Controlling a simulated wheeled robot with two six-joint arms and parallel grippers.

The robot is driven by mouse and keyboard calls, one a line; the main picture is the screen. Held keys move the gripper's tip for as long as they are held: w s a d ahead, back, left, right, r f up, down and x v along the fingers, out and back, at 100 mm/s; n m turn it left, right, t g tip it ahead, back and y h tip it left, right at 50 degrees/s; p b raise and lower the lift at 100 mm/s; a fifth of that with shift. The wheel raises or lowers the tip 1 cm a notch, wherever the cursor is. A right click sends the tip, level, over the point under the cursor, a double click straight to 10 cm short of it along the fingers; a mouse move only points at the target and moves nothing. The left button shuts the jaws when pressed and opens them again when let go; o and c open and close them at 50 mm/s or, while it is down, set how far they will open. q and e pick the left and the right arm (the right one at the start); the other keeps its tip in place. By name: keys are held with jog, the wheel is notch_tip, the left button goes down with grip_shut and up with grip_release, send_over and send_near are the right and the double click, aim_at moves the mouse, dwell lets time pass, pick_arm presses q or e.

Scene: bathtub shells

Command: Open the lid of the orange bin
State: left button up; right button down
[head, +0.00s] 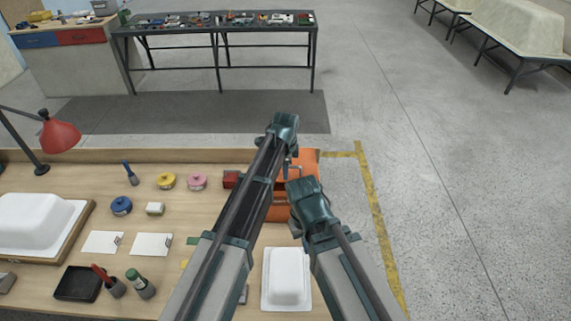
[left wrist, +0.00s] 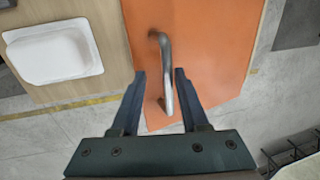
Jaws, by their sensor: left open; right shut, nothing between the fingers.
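The orange bin (head: 306,160) stands at the right end of the wooden workbench, partly hidden behind my two arms. Its orange lid (left wrist: 215,45) fills the middle of the left wrist view and looks closed. A curved metal handle (left wrist: 166,75) is fixed on the lid. My left gripper (head: 288,150) is above the bin. In the left wrist view its open fingers (left wrist: 159,76) lie on either side of the handle, without gripping it. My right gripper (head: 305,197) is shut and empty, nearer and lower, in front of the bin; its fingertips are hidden.
A white tub shell (head: 287,278) lies on the bench (head: 60,285) nearer than the bin. Tape rolls, cards, a black tray (head: 79,283) and a red lamp (head: 60,136) are to the left. Open concrete floor lies right of the bin, marked with yellow tape (head: 378,217).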

pick_arm(q)
jog(key=shift+s+f+b, duration=0.25)
jog(key=shift+f+b, duration=0.15)
jog(key=shift+f, duration=0.35)
